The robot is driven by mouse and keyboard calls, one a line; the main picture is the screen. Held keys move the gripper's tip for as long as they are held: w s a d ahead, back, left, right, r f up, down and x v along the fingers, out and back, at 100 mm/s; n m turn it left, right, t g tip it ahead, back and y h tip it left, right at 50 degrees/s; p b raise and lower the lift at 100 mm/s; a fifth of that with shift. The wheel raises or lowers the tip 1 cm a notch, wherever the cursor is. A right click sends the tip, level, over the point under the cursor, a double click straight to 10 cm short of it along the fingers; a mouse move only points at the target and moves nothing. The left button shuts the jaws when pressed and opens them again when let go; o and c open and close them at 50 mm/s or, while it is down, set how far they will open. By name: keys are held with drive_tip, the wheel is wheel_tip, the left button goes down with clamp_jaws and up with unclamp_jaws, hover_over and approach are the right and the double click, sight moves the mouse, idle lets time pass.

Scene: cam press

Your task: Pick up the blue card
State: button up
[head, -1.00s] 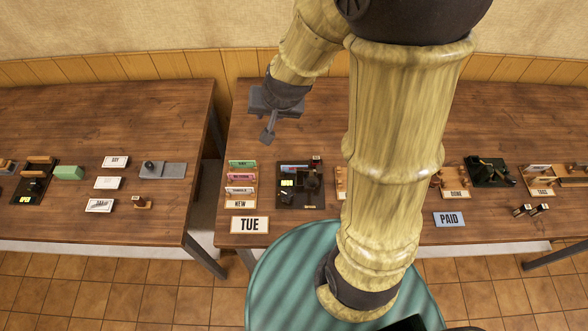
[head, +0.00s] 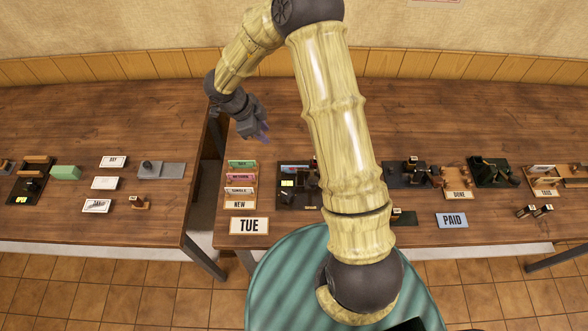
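A pale blue card (head: 452,220) lettered PAID lies near the front edge of the right table. A bluish piece (head: 294,167) shows on the dark press (head: 288,202) left of my arm; whether it is a card is unclear. My gripper (head: 263,135) hangs above the right table near its left end, behind the card rack. Its tips look bluish purple and are too small to tell whether they are apart or hold anything. It is far to the left of the PAID card and apart from it.
A rack marked NEW (head: 239,205) holds green, pink and whitish cards. The TUE card (head: 249,226) lies in front of it. Several presses and stamps stand to the right. A gap separates the tables; the right table's back is clear.

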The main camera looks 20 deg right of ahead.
drive_tip(key=shift+s+a+f+m+g, duration=0.2)
drive_tip(key=shift+s+g, duration=0.1)
drive_tip(key=shift+s, duration=0.2)
drive_tip(key=shift+s+a+f+m+g, duration=0.1)
drive_tip(key=shift+s+a+f+g, duration=0.15)
drive_tip(key=shift+s, duration=0.2)
drive_tip(key=p, duration=0.2)
approach(295, 169)
drive_tip(key=f, duration=0.1)
drive_tip(key=a+f, duration=0.1)
drive_tip(key=shift+w+f, duration=0.1)
drive_tip(key=shift+f, duration=0.3)
drive_tip(key=shift+a+f, duration=0.1)
drive_tip(key=shift+f, duration=0.05)
drive_tip(key=shift+d+f, duration=0.1)
drive_tip(key=shift+d, duration=0.35)
